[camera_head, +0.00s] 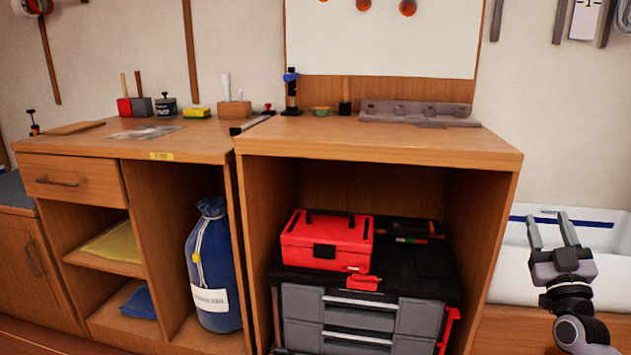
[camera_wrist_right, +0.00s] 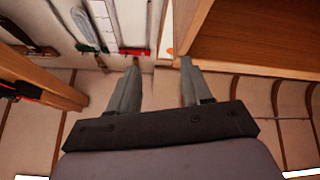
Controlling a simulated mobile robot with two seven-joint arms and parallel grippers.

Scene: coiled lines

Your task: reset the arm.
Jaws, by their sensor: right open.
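My right gripper (camera_head: 551,232) is at the lower right of the head view. Its two grey fingers point up and stand apart, with nothing between them. In the right wrist view the fingers (camera_wrist_right: 158,75) are also spread and empty. It is to the right of the wooden workbench (camera_head: 390,147), in front of a white bin (camera_head: 510,262). My left gripper does not show in either view.
A red toolbox (camera_head: 327,240) sits on a grey and black tool chest (camera_head: 365,318) inside the workbench. A blue sack (camera_head: 212,270) stands in the left cabinet. A grey block rack (camera_head: 418,112) lies on the benchtop. The wall right of the bench has open room.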

